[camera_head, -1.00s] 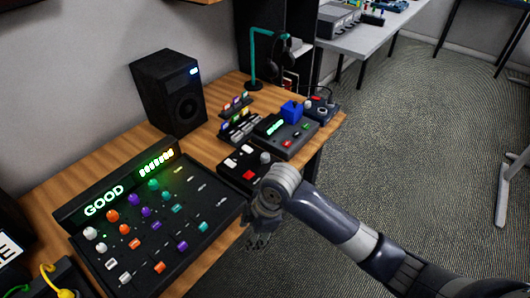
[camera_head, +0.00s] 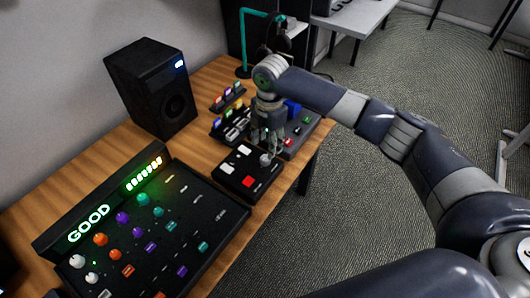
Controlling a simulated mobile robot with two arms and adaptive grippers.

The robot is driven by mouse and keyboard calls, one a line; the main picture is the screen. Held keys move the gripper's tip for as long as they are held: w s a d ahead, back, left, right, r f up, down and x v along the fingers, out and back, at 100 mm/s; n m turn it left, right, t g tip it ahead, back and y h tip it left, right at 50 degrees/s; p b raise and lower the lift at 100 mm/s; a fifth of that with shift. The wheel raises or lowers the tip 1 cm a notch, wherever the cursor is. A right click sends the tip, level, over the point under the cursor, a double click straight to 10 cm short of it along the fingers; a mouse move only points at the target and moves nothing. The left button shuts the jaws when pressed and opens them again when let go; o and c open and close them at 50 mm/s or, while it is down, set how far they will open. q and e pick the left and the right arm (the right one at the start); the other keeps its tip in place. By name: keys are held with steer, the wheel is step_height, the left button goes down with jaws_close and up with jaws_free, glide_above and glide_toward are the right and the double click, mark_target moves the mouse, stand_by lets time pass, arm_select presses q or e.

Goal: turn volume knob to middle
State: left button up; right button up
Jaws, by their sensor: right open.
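A small black control box (camera_head: 233,187) sits near the table's right edge. It carries a round grey knob (camera_head: 265,160) at its upper right corner, a red button (camera_head: 247,181) and white buttons. No label on the knob can be read. My right gripper (camera_head: 270,147) is open and points down just above the knob. Its fingertips are small here, and I cannot tell whether they touch the knob or stand around it. My left gripper is out of view.
A large mixer panel (camera_head: 214,213) with coloured knobs and a green "GOOD" display (camera_head: 89,224) stands to the left. A black speaker (camera_head: 150,88) is at the back. A grey device (camera_head: 306,126) sits behind my right gripper. Bare wooden table (camera_head: 196,150) shows between speaker and control box.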

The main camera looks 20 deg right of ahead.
mark_target(265, 158)
steer(key=f, duration=0.3)
steer(key=shift+w+f, duration=0.2)
steer(key=shift+f, duration=0.2)
step_height(265, 158, down, 4)
steer(key=shift+w+a+r, duration=0.1)
steer(key=shift+w+r, duration=0.05)
steer(key=shift+r, duration=0.1)
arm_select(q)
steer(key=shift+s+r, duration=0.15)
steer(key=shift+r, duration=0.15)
arm_select(e)
steer(key=c, duration=1.1)
